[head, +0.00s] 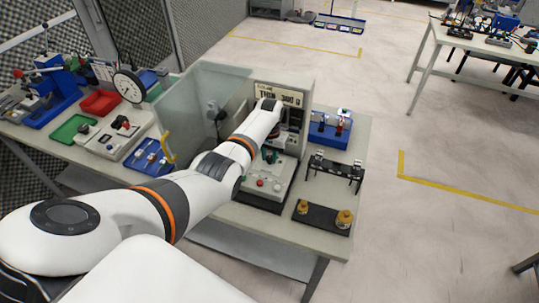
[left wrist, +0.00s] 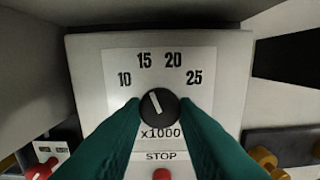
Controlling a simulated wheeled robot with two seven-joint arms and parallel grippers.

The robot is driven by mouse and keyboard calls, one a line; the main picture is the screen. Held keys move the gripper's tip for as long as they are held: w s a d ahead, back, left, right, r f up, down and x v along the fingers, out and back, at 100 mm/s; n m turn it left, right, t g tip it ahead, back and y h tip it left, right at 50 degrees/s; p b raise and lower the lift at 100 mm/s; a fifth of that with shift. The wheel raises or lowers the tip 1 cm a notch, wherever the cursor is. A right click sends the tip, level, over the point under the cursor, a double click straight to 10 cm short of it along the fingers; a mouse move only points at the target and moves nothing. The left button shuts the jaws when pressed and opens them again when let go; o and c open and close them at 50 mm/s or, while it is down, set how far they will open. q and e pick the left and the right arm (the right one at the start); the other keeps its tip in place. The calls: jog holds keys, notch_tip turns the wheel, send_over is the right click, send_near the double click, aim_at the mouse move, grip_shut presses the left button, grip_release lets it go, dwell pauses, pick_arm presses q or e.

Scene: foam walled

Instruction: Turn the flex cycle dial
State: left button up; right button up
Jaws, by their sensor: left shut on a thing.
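The flex cycle dial (left wrist: 158,109) is a round black knob with a white pointer line, on a pale panel (left wrist: 205,95). Its scale reads 10, 15, 20, 25, with "x1000" below. The pointer leans a little left of upright, toward the 15. In the left wrist view, the green fingers of my left gripper (left wrist: 160,118) are closed on the dial's two sides. In the head view, my left gripper (head: 269,156) is at the pale machine (head: 264,183) on the bench; the dial cannot be made out there. My right gripper is not in view.
A red STOP button (left wrist: 162,174) sits below the dial. A clear guard panel (head: 205,95) stands left of my arm. A blue fixture (head: 329,130), a black clamp stand (head: 335,168) and a black plate with yellow knobs (head: 322,217) stand to the right. The floor at right is open.

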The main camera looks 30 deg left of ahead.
aim_at(269, 158)
pick_arm(q)
jog(key=o, duration=1)
notch_tip(269, 158, up, 12)
jog(key=shift+r+b, duration=0.1)
jog(key=shift+b, duration=0.3)
jog(key=shift+f, duration=0.2)
